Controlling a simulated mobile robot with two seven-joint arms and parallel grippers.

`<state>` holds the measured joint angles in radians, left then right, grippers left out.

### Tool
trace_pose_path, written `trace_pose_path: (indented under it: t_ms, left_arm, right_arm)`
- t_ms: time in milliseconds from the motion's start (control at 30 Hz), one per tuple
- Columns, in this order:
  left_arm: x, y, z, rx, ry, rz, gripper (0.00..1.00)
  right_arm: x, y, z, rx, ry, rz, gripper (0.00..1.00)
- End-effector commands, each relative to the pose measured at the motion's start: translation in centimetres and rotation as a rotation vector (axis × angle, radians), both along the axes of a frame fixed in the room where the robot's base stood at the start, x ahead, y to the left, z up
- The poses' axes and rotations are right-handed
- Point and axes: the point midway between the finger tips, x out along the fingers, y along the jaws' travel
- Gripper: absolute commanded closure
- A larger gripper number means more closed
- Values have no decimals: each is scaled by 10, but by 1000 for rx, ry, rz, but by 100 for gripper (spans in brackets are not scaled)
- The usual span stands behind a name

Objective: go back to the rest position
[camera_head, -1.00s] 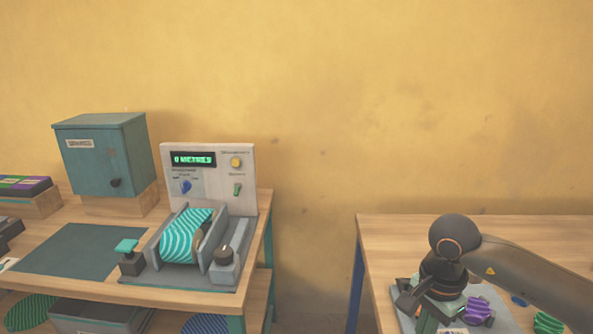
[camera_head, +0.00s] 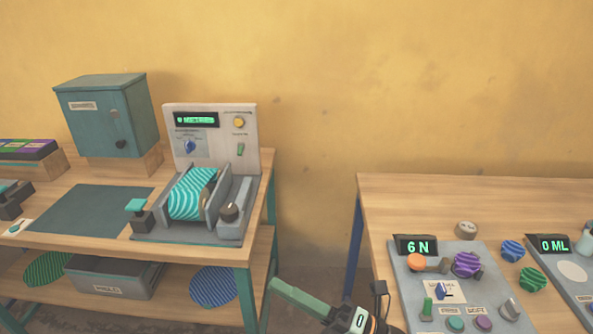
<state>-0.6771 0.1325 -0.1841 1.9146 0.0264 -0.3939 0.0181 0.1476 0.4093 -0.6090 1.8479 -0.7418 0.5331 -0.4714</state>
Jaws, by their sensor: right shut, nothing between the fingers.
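My right gripper (camera_head: 300,303) shows at the bottom middle, low in front of the gap between the two tables. Its green fingers are together with nothing between them, and it touches nothing that I can see. Part of my right wrist shows beside it at the bottom edge. My left gripper is out of view.
The left table (camera_head: 105,177) carries a teal cabinet (camera_head: 108,120) and a machine with a striped teal roll (camera_head: 190,194). The right table (camera_head: 420,190) carries a grey panel (camera_head: 410,290) with a "6 N" display (camera_head: 416,246), beside my right arm. The gap between the tables is clear.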

Motion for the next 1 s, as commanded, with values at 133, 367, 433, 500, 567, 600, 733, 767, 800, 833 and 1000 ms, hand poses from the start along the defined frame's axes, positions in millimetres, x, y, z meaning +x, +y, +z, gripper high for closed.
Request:
trace_pose_path:
  t_ms: [133, 367, 433, 500, 567, 600, 733, 767, 800, 833, 1000]
  left_arm:
    - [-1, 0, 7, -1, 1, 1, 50]
    - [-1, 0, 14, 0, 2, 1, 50]
    - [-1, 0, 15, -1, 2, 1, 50]
    - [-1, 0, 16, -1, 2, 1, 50]
    - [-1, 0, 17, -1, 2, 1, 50]
    - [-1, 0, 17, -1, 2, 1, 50]
    - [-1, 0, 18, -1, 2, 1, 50]
    - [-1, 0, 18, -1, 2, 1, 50]
    - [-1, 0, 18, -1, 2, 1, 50]
    - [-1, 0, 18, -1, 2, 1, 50]
    - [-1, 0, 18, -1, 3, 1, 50]
  right_arm:
    - [27, -49, -49, 265, 519, -241, 100]
    - [-6, -134, -187, 647, 1288, -617, 100]
    - [-32, -152, -223, 742, 1470, -714, 100]
    - [-60, -165, -253, 819, 1618, -797, 100]
    - [-81, -173, -271, 872, 1718, -857, 100]
    - [-94, -176, -281, 901, 1772, -888, 100]
    - [-119, -183, -298, 959, 1873, -950, 100]
    - [-122, -183, -300, 964, 1883, -957, 100]
    - [-124, -184, -302, 968, 1892, -963, 100]
    - [-124, -184, -302, 970, 1895, -965, 100]
    - [-124, -184, -302, 968, 1894, -963, 100]
